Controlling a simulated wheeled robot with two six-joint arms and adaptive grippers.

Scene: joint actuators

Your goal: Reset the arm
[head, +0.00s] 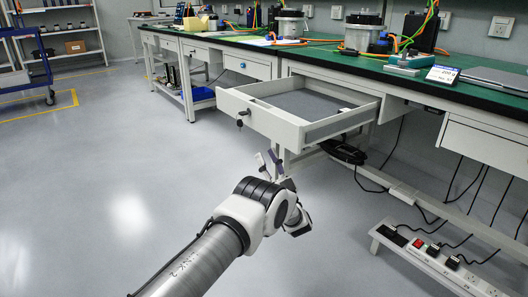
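My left arm (215,255) reaches in from the bottom of the head view, stretched forward and up. Its gripper (285,192) is at the far end, partly hidden behind the wrist. Its fingers stand apart, one toward the top and one toward the lower right, and I see nothing held between them. The gripper appears in front of and below an open drawer (258,119) in the picture; I cannot tell how far apart they are. My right gripper is not in view.
The open white drawer sticks out from a green-topped workbench (330,60). A power strip (430,250) with plugs sits on a low shelf at the lower right, with cables hanging above. A blue cart (30,75) stands at the far left. The floor on the left is clear.

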